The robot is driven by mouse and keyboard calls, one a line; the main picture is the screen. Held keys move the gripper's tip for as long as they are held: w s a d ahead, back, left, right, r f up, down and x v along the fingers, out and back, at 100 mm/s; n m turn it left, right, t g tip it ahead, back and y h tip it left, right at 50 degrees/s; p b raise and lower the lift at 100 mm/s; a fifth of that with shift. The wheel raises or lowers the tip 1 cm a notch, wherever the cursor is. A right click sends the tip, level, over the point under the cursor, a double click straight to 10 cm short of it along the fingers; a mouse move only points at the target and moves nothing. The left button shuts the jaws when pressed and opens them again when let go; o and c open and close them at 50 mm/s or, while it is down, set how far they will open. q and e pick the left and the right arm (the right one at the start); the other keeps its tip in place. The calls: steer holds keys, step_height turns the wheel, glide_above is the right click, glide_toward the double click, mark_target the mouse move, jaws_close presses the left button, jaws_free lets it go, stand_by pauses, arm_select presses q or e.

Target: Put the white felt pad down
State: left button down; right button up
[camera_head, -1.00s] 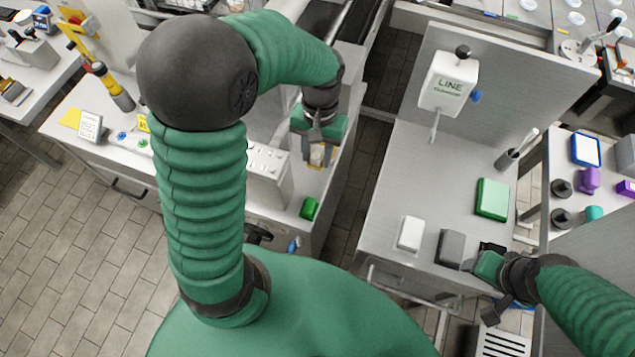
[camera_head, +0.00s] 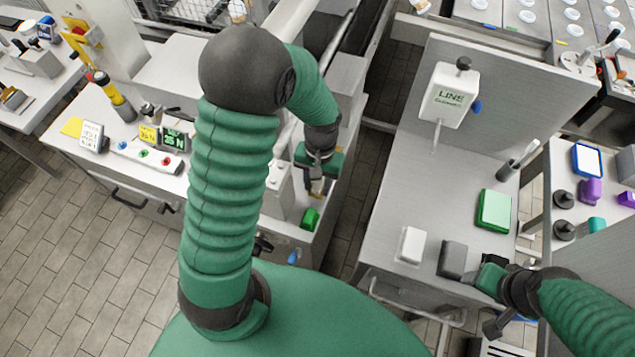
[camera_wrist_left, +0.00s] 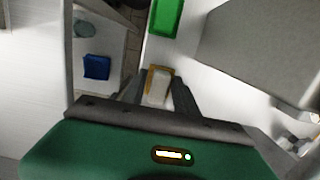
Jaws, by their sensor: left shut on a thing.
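My left gripper (camera_head: 317,186) is shut on a small white pad with a tan-yellow edge, the white felt pad (camera_wrist_left: 158,88), which shows between the fingers in the left wrist view. In the head view the fingers point down over the narrow grey bench, just behind a green block (camera_head: 309,219). Whether the pad touches the bench cannot be told. My right gripper (camera_head: 487,277) is at the right bench, beside a dark grey block (camera_head: 452,259). Its fingers are not clear enough to tell their state.
A white block (camera_head: 411,245) and a green pad (camera_head: 494,209) lie on the right bench, below a white LINE dispenser (camera_head: 450,95). The green block also shows ahead in the left wrist view (camera_wrist_left: 165,17). A grey box (camera_wrist_left: 255,50) stands close on the right there.

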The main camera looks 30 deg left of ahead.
arm_select(q)
steer(key=shift+f, duration=0.15)
steer(key=c, duration=0.9)
jaws_free()
steer(key=shift+c, duration=0.2)
steer(key=shift+f+b, duration=0.25)
steer(key=shift+b, duration=0.45)
steer(key=w+r+p, duration=0.2)
steer(key=w+r, duration=0.1)
steer(key=r, duration=1.4)
steer(key=shift+p, duration=0.3)
steer(key=shift+s+d, duration=0.1)
